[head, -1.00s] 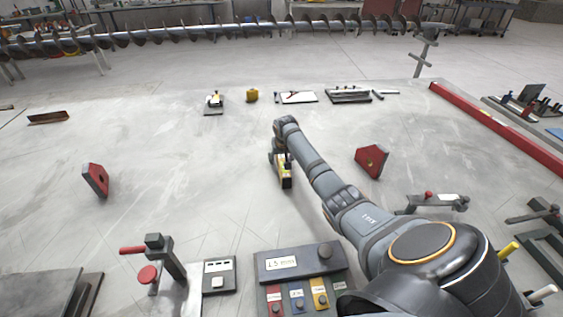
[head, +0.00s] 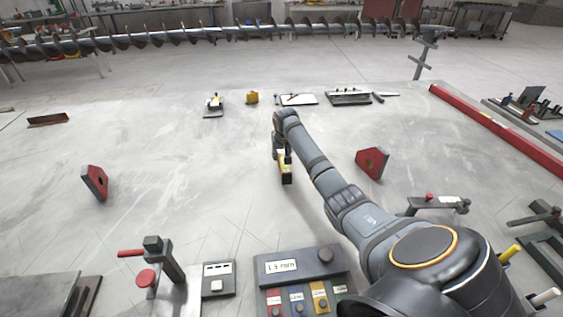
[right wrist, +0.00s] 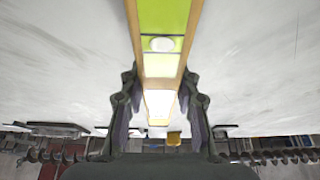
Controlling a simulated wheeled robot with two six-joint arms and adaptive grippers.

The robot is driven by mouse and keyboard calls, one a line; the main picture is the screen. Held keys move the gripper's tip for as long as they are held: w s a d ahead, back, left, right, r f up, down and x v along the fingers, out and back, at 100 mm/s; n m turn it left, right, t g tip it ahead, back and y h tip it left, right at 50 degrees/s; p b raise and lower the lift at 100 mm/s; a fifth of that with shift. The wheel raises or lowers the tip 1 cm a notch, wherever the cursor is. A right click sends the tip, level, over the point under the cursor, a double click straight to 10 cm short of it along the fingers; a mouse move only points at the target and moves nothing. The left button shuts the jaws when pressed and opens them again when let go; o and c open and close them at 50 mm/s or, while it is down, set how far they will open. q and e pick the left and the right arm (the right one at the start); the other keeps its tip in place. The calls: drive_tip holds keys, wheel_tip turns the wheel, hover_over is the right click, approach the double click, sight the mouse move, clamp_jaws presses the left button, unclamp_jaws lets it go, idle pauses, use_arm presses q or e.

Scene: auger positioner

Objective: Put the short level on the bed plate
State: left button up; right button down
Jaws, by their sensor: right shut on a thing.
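The short level (head: 286,173), yellow-green with a dark end, hangs below my right gripper (head: 283,157) near the middle of the head view. My right gripper is shut on it. In the right wrist view the level (right wrist: 162,45), with a round pale vial, runs between the fingers (right wrist: 162,108). The bed plate (head: 210,165) is the wide grey scratched surface beneath. I cannot tell whether the level touches the plate. My left gripper is not in view.
Red blocks stand at left (head: 95,181) and right (head: 371,162) of the level. A yellow object (head: 252,97) and several tools lie along the far side. A control box (head: 299,266) with a display is at the near side. Much of the middle is clear.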

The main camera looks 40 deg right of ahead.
drive_tip(key=s+a+r, duration=0.1)
drive_tip(key=r, duration=0.1)
drive_tip(key=s+a+r, duration=0.1)
drive_tip(key=s+r, duration=0.1)
drive_tip(key=s+a+r, duration=0.1)
drive_tip(key=r, duration=0.1)
drive_tip(key=shift+s+a+r, duration=0.1)
drive_tip(key=shift+s+a, duration=0.1)
drive_tip(key=shift+s, duration=0.1)
drive_tip(key=s+a+r+p, duration=0.2)
drive_tip(key=s+a+r, duration=0.3)
drive_tip(key=s+r, duration=0.1)
drive_tip(key=shift+s+r+p, duration=0.25)
drive_tip(key=shift+r+p, duration=0.1)
drive_tip(key=shift+p, duration=0.05)
drive_tip(key=shift+a, duration=0.1)
